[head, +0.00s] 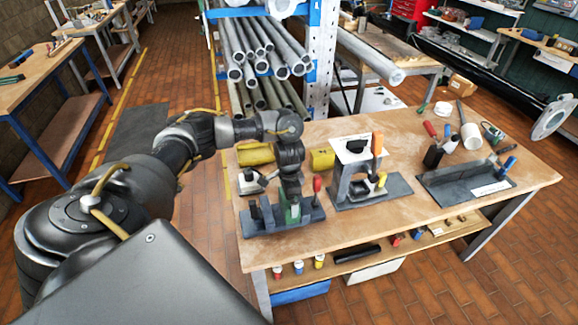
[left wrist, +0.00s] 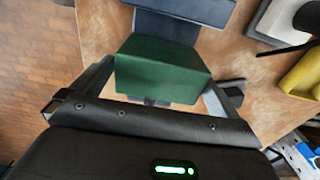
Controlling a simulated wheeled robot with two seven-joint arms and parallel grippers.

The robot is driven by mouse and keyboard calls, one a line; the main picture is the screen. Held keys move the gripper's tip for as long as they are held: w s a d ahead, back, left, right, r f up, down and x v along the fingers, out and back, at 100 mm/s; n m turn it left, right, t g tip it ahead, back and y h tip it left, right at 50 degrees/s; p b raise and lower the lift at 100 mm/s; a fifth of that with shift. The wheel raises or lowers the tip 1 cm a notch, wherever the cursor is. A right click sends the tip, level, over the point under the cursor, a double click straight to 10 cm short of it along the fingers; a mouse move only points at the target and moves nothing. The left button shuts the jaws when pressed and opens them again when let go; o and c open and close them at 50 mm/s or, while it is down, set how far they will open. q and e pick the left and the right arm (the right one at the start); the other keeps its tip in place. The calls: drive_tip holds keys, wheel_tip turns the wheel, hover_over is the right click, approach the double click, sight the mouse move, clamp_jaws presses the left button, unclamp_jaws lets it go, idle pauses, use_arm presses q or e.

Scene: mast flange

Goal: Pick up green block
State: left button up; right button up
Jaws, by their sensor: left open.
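The green block (left wrist: 162,66) shows large in the left wrist view, between the two fingers of my left gripper (left wrist: 158,88). The fingers are apart, one on each side of it; I cannot tell whether either touches it. In the head view my left gripper (head: 291,203) points down over the dark fixture (head: 262,229) at the table's near left. Only a small green patch of the block (head: 294,212) shows there, and the gripper hides the rest. My right gripper is in neither view.
The wooden table (head: 400,215) also bears a grey stand (head: 352,190) with a white top, a dark tray (head: 452,188) at right, and yellow pieces (head: 322,159) behind. A red-handled tool (head: 317,184) stands close right of my gripper. Metal pipes (head: 262,68) lie racked behind.

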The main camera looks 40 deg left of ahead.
use_arm(q)
wheel_tip(320, 180, down, 2)
drive_tip(key=shift+w+a+f+p, duration=0.1)
drive_tip(key=shift+f+p, duration=0.1)
drive_tip(key=shift+p, duration=0.15)
drive_tip(key=c, duration=0.9)
drive_tip(key=shift+r, duration=0.1)
drive_tip(key=shift+c, duration=0.7)
